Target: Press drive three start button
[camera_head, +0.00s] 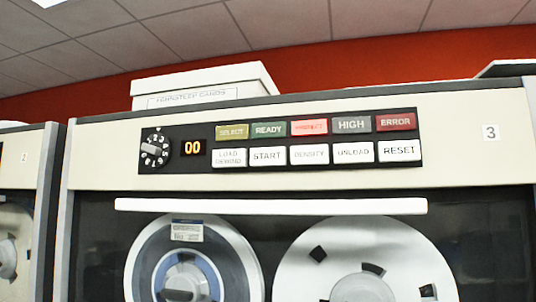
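The white START button (267,156) is in the lower row, between the LOAD REWIND button (230,157) and the DENSITY button (309,154). Above it is the green READY indicator (268,130). The red-pink indicator right of READY looks brighter than its neighbours. Neither of my grippers shows in this view.
A rotary dial (155,150) and a display reading 00 (193,148) are left of the buttons. A white bar (270,206) and two tape reels (365,260) lie below. Drive 2 (22,165) stands at left. A white box (205,85) sits on top.

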